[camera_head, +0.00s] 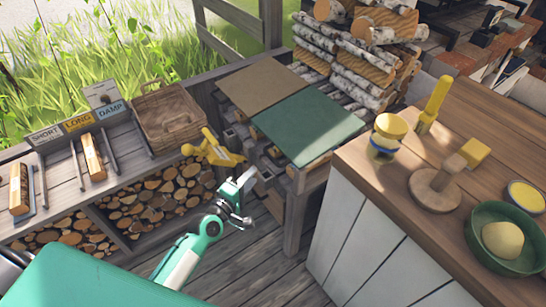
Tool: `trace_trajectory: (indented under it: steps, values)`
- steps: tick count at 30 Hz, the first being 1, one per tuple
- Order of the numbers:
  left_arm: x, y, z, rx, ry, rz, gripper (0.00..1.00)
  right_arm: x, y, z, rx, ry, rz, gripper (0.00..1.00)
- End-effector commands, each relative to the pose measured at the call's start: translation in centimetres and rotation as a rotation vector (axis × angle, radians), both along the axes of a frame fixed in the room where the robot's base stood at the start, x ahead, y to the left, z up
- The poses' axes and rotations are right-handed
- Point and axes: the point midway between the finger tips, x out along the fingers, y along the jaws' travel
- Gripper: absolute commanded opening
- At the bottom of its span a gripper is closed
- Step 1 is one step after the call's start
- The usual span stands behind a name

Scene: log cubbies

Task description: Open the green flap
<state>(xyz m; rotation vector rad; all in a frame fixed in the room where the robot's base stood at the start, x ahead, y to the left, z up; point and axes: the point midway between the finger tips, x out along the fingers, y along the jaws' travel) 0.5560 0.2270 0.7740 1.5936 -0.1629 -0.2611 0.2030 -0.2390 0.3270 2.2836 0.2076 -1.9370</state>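The green flap (301,126) is a flat dark-green panel. It lies closed over the front right part of a wooden log cubby, beside a brown flap (263,83) that also lies flat. My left gripper (247,182) is in front of the cubby, to the left of and below the green flap's near edge. It looks apart from the flap, and no held thing shows. Its fingers are small and seen at an angle, so I cannot tell whether they are open. My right gripper is out of view.
A wooden counter (378,187) with a green bowl (478,237) stands at right. Stacked logs (367,72) rise behind the flaps. At left, a bench holds a wicker basket (172,117) and a yellow object (211,150). Open floor (262,262) lies between.

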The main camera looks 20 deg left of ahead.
Motion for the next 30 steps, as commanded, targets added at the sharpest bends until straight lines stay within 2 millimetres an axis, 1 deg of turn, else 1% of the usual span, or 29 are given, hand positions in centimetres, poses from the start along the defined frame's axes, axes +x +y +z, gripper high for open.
trace_trajectory:
  steps: [1,3,12,18,24,30]
  values:
    - [0.9,-0.3,0.1,-0.001,-0.002,0.0,0.34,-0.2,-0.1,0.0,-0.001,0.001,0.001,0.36]
    - [2.1,-0.6,0.0,0.0,-0.002,0.0,0.34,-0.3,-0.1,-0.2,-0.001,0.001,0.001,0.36]
    - [7.1,-2.0,-0.5,0.002,-0.001,0.0,0.34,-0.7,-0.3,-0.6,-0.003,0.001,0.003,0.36]
    - [9.7,-2.7,-0.7,0.002,0.0,-0.001,0.34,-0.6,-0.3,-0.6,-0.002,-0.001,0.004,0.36]
    - [10.9,-3.0,-0.8,0.003,0.0,-0.001,0.34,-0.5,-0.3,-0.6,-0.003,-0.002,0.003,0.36]
    - [11.1,-3.1,-0.8,0.003,0.001,-0.001,0.34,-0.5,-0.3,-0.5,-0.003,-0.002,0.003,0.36]
